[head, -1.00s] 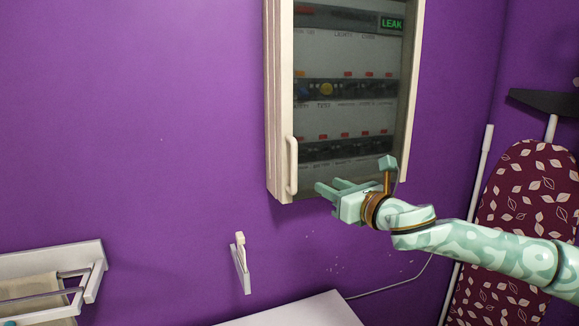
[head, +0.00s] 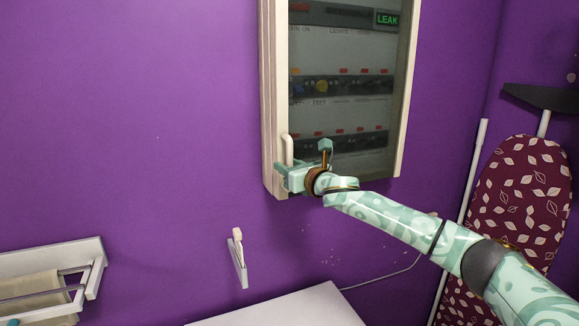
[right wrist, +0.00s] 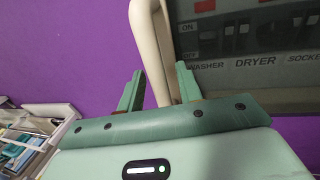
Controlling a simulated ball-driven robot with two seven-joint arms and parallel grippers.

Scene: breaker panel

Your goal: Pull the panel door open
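The breaker panel door (head: 402,110) has a pale frame around dark glass and sits on the purple wall, looking shut. Its cream handle (head: 288,149) is upright near the door's lower left corner. My right gripper (head: 282,172) is at the handle's lower part. In the right wrist view, the handle (right wrist: 151,50) runs between the two green fingers of the right gripper (right wrist: 160,80). The fingers are apart, one on each side, with a gap visible to the left of the handle. My left gripper is not in view.
A drying rack (head: 50,262) with a cloth is on the wall at lower left. A small white wall hook (head: 238,260) is below the panel. A white surface (head: 290,308) lies at the bottom. A leaf-patterned ironing board (head: 520,190) stands at right.

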